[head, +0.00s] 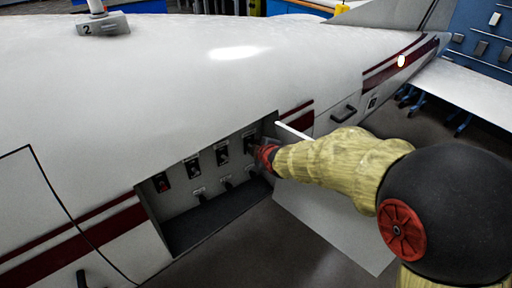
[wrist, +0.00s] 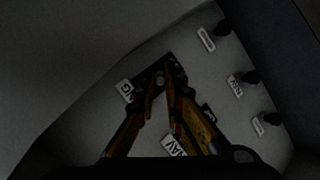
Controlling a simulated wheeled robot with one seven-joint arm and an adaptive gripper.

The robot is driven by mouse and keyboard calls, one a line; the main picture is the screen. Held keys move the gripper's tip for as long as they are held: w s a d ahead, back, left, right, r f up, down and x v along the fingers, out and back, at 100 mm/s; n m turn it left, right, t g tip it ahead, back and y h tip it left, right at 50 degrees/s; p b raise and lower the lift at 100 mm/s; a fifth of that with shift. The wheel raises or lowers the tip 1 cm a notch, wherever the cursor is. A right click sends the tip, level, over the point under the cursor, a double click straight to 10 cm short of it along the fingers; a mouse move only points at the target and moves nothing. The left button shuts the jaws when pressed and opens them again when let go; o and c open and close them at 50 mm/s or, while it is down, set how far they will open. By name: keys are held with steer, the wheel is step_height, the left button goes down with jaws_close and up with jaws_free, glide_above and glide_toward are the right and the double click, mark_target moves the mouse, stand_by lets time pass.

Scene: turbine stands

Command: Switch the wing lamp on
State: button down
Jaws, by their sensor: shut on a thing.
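The wing switch (wrist: 160,78) is a small lever on a dark plate in the wrist view, beside a partly hidden label (wrist: 125,90) whose visible end seems to read "NG". My gripper (wrist: 161,90) is shut on this lever, with its fingers on either side. In the head view my gripper (head: 264,153) reaches into the open panel bay (head: 205,232) at the right end of the upper switch row. Its tips cover part of that switch (head: 249,143). The lever's exact position cannot be told.
The open white door (head: 325,225) hangs under my arm. A lamp (head: 401,61) glows farther along the fuselage.

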steer(key=c, duration=2)
jaws_free()
steer(key=shift+o, duration=0.6)
steer(key=v, duration=1.2)
steer(key=shift+f, duration=0.1)
